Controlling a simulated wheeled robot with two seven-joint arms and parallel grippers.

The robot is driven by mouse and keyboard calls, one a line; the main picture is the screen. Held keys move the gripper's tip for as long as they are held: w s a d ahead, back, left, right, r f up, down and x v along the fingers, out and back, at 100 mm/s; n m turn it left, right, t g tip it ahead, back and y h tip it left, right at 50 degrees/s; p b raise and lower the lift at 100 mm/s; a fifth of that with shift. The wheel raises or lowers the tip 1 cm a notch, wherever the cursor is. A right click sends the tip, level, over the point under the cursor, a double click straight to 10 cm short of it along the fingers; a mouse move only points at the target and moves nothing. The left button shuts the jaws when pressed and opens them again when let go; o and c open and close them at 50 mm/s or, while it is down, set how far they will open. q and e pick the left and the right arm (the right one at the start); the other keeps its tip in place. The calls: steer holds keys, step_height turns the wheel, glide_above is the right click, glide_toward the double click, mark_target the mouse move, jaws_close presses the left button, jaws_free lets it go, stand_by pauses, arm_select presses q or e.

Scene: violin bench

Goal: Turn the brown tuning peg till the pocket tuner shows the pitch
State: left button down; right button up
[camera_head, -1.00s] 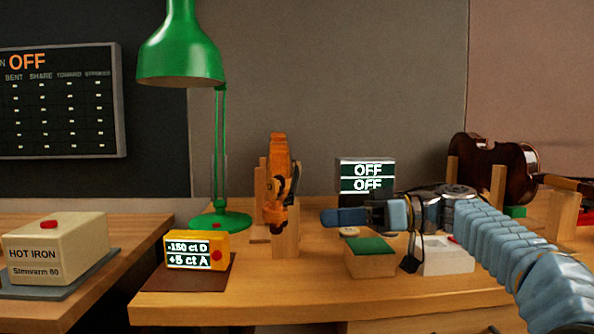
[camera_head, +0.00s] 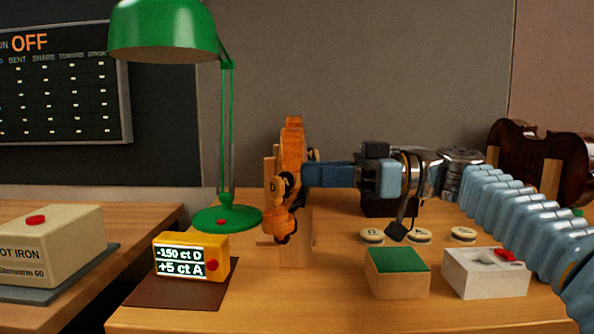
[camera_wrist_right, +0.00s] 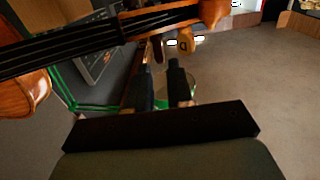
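The instrument's orange-brown scroll and pegbox (camera_head: 292,145) stand end-on on a wooden support in the head view. A brown peg head marked D (camera_head: 276,188) sits on its left side; it also appears in the wrist view (camera_wrist_right: 183,46). A darker peg (camera_wrist_right: 157,48) shows beside it. My right gripper (camera_head: 308,174) reaches the pegbox from the right. In the wrist view its two fingers (camera_wrist_right: 163,82) are apart, tips just short of the pegs, with nothing clearly between them. The yellow pocket tuner (camera_head: 190,256) reads -150 ct D and +5 ct A. My left gripper is not in view.
A green lamp (camera_head: 226,140) stands close left of the pegbox. A green-topped block (camera_head: 397,272), a white box (camera_head: 487,274) with a red part and round lettered discs (camera_head: 420,236) lie at right. A violin body (camera_head: 520,150) stands behind. Front middle bench is clear.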

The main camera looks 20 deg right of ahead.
mark_target(292, 174)
steer(key=shift+x, duration=1.8)
steer(key=shift+c, duration=0.2)
jaws_close()
